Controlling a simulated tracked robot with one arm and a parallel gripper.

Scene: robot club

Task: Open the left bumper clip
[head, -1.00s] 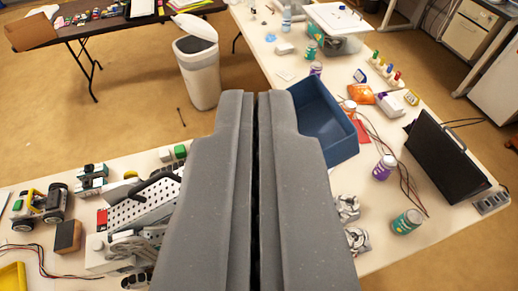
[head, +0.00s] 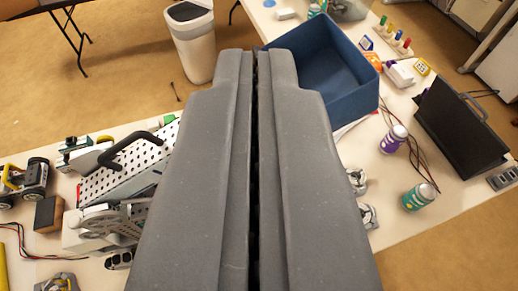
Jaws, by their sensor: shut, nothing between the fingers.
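My gripper (head: 256,62) fills the middle of the head view, its two grey fingers shut together with only a thin dark line between them. To its left is a robot with a perforated metal plate (head: 108,182) and a black handle (head: 135,148). Grey and white parts (head: 112,222) sit at the near side of this robot, partly behind my gripper. I cannot make out a bumper clip; it may be hidden behind the fingers or too small to tell.
A blue bin (head: 350,103) stands just right of the fingertips. A black laptop-like case (head: 460,135), a teal-labelled can (head: 420,197), a purple can (head: 393,139) and cables are on the right. A wheeled toy vehicle (head: 25,180) and brown block (head: 48,213) are at left.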

